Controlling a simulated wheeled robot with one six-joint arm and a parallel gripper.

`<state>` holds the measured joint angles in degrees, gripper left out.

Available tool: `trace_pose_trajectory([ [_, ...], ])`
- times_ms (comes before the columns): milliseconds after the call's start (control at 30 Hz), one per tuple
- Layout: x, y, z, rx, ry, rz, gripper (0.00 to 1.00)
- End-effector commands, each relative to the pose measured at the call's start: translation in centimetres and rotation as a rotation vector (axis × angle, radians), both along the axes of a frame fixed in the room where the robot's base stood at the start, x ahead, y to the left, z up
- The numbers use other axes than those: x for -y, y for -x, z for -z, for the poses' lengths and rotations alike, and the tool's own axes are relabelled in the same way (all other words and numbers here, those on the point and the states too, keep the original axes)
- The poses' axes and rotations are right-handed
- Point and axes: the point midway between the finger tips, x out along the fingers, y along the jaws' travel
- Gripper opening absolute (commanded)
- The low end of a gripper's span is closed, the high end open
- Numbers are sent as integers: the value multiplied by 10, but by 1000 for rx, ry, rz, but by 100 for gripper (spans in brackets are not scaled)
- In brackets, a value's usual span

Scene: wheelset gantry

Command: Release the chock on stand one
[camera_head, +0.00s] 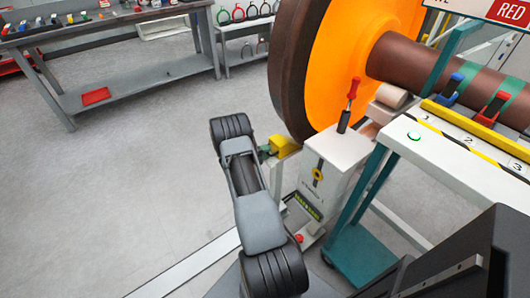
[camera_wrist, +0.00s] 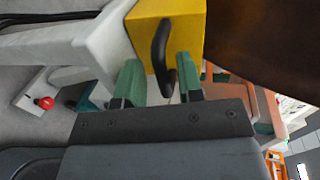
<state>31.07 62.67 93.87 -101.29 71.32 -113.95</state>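The yellow chock (camera_head: 285,146) sits low against the wheel beside the white stand (camera_head: 335,160). In the wrist view the chock (camera_wrist: 185,25) is close ahead, with a curved black handle (camera_wrist: 162,50) on its face. My gripper (camera_wrist: 158,65) has its two green fingers spread, one on each side of the handle's lower part, with visible gaps. In the head view my gripper (camera_head: 266,150) is beside the chock and mostly hidden by my arm. A red-handled lever (camera_head: 352,93) stands upright on top of the white stand.
The large orange wheel (camera_head: 335,60) and its brown axle (camera_head: 420,70) rise behind the stand. A white-topped table (camera_head: 440,150) with blue and red clamps is at the right. A grey workbench (camera_head: 120,40) is at the back left. Open floor lies to the left.

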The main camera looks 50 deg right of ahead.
Motion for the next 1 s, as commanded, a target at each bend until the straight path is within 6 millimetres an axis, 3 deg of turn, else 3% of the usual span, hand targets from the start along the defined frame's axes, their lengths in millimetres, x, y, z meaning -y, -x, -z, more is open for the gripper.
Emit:
trace_pose_trajectory([
  [367, -7, -3, -3, 1, 1, -2, 36],
  [800, -88, -22, -21, 1, 1, -5, 36],
  [1000, -115, -28, -27, 0, 1, -3, 36],
])
